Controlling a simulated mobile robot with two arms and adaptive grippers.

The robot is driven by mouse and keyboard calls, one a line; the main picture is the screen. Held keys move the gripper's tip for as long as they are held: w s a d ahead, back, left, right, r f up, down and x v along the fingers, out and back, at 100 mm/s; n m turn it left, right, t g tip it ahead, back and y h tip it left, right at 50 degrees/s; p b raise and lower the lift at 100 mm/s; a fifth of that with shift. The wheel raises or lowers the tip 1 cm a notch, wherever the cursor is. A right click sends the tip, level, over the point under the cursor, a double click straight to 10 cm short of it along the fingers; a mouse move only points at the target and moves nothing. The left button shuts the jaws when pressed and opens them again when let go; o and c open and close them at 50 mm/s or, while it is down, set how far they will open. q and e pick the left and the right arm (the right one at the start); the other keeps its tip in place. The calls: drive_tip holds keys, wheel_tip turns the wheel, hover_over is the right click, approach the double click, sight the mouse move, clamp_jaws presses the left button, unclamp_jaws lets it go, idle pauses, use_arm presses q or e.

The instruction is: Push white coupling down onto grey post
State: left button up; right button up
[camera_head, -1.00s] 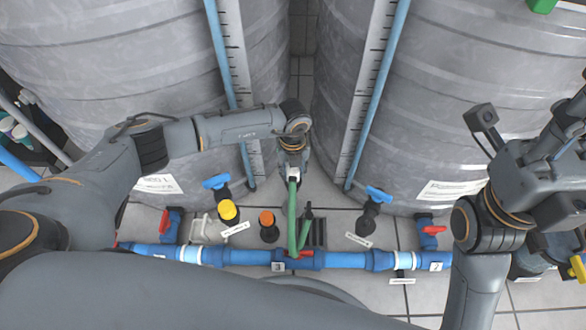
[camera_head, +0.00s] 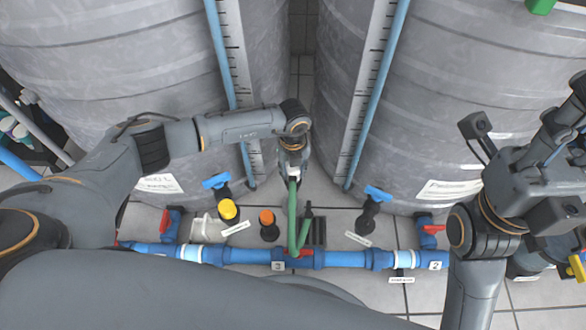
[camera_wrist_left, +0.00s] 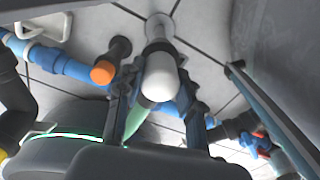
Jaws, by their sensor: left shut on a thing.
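The white coupling (camera_wrist_left: 160,78) is between the two fingers of my left gripper (camera_wrist_left: 158,100) in the left wrist view. A small part of the coupling (camera_head: 294,172) shows under the gripper (camera_head: 293,168) in the head view. The gripper is shut on it. A green hose (camera_head: 293,215) runs from the coupling toward the blue pipe. A light grey post (camera_wrist_left: 159,26) with a dark collar shows just beyond the coupling in the wrist view. I cannot tell whether they touch. My right arm is at the right of the head view; its fingers cannot be made out.
Large grey tanks (camera_head: 120,80) stand behind and on both sides. A blue pipe (camera_head: 340,260) with red valve handles runs across the front. An orange-capped fitting (camera_head: 267,218) and a yellow-capped fitting (camera_head: 228,210) stand left of the gripper. A blue-handled valve (camera_head: 377,195) stands right.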

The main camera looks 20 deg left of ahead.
use_arm(q)
drive_tip(key=shift+f, duration=0.3)
drive_tip(key=shift+f, duration=0.1)
drive_tip(key=o, duration=1.1)
drive_tip(key=shift+o, duration=0.2)
wheel_tip(320, 180, up, 12)
